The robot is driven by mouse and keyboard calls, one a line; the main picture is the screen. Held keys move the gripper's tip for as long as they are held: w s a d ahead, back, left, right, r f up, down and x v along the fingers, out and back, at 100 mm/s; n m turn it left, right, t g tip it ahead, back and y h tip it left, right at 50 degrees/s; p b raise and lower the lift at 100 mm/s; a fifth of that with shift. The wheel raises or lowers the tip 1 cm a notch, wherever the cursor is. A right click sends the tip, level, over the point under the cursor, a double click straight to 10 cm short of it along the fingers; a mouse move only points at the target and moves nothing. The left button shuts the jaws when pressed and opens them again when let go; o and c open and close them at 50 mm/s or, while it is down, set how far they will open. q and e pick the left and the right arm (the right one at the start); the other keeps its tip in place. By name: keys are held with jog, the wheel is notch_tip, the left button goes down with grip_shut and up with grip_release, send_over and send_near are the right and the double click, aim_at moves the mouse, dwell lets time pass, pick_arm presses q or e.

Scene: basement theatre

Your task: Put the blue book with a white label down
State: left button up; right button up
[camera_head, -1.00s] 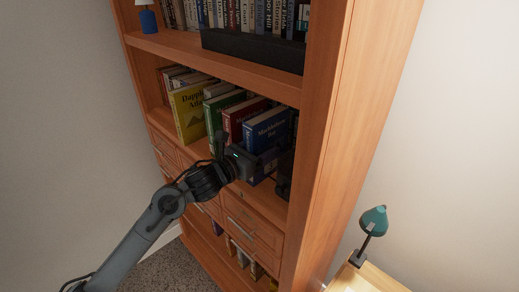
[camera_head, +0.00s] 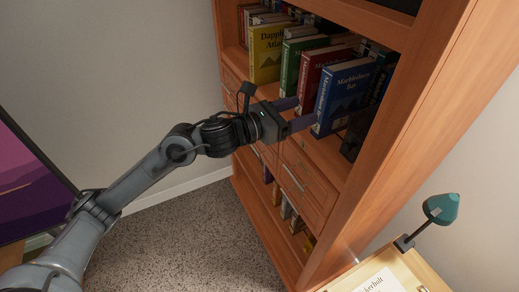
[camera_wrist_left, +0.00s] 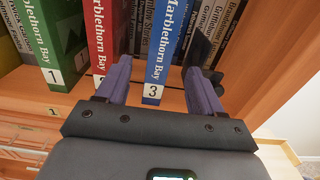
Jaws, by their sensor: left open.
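The blue book (camera_head: 350,88) stands upright on the shelf, at the right of a row of books. In the left wrist view its blue spine (camera_wrist_left: 177,38) carries a white label with a 3 at the bottom. My left gripper (camera_head: 304,110) is open in front of the spine. In the left wrist view its two purple fingers (camera_wrist_left: 158,72) are spread to either side of the lower spine, with gaps visible between them and it. My right gripper is not in view.
A red book (camera_head: 317,79), a green book (camera_head: 290,67) and a yellow book (camera_head: 266,52) stand left of the blue one. A dark object (camera_head: 357,137) sits to its right, near the bookcase's side panel (camera_head: 415,130). A desk with a teal lamp (camera_head: 441,208) is at lower right.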

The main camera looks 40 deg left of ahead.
pick_arm(q)
jog(key=s+d+f+n+g+y, duration=0.15)
jog(key=s+f+n, duration=0.25)
jog(key=f+n, duration=0.4)
jog(key=s+f+n+g+y, duration=0.2)
jog(key=s+f+n+y, duration=0.15)
jog(key=f+n, duration=0.4)
jog(key=s+d+f+n+g+y, duration=0.1)
jog(key=s+f+n, duration=0.3)
jog(key=f+n, duration=0.4)
jog(key=s+f+n+g, duration=0.4)
jog(key=s+f+n, duration=0.2)
jog(key=s, duration=0.4)
jog(key=s+d+f+n+g+y, duration=0.1)
jog(key=s+f+n+g, duration=0.3)
jog(key=s+f+n, duration=0.3)
jog(key=s+n, duration=0.2)
jog(key=s, duration=0.1)
jog(key=shift+s, duration=0.3)
notch_tip(320, 180, up, 15)
jog(key=p, duration=1.4)
jog(key=shift+f+p, duration=0.2)
jog(key=shift+p, duration=0.2)
